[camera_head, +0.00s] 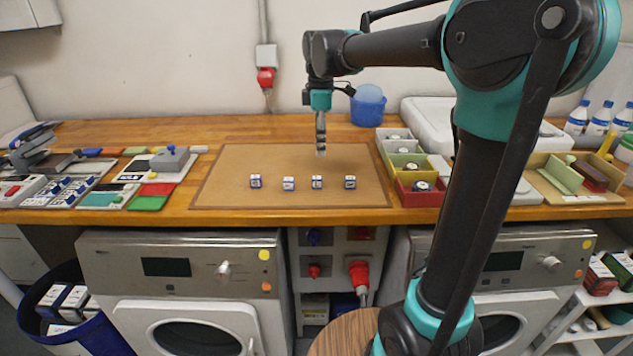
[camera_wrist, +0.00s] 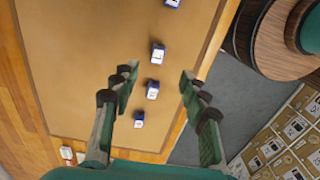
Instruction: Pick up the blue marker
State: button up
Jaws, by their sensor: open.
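Several small blue-and-white blocks stand in a row on the brown mat: a far left block (camera_head: 255,181), a second block (camera_head: 288,184), a third block (camera_head: 317,182) and a far right block (camera_head: 350,182). The wrist view also shows these blocks, one of them (camera_wrist: 152,89) between the fingers in the picture. No pen-shaped blue marker stands out, and I cannot tell which block, if any, is the marker. My gripper (camera_head: 320,150) points down above the mat, behind the row in the head view. Its fingers (camera_wrist: 158,76) are apart with nothing held.
The mat (camera_head: 230,160) is otherwise clear. Colored bins (camera_head: 421,198) with small round items stand right of it. Trays, pads and a stamp-like grey device (camera_head: 170,158) lie left. A blue tub (camera_head: 367,111) stands behind. The wooden counter's front edge lies just before the mat.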

aim_at(317, 177)
notch_tip(317, 177, down, 7)
jog(key=f, duration=0.2)
jog(key=a+f, duration=0.1)
jog(key=f, duration=0.1)
jog(key=shift+w, duration=0.1)
jog(key=shift+f, duration=0.6)
jog(key=shift+c, duration=0.6)
jog(key=c, duration=0.7)
